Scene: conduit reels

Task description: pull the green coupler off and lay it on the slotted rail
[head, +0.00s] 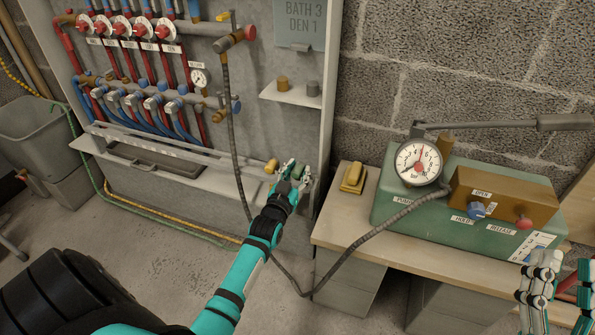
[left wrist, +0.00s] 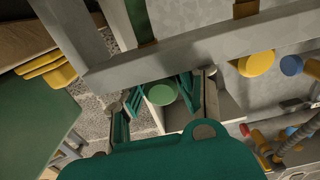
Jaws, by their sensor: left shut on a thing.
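In the left wrist view the coupler's round green end (left wrist: 162,94) shows between the two fingers, beside the rail's grey bar (left wrist: 190,52). I cannot tell whether it touches the rail. A yellow coupler (head: 271,165) sits just left of it. My right gripper (head: 560,278) is at the lower right edge, partly cut off, with its fingers apart and nothing seen between them.
A bench (head: 330,228) at right carries a green test unit (head: 400,205) with a gauge (head: 418,162) and a yellow block (head: 353,177). A dark hose (head: 236,140) hangs before the panel and loops to the unit. A small shelf (head: 290,97) holds two fittings.

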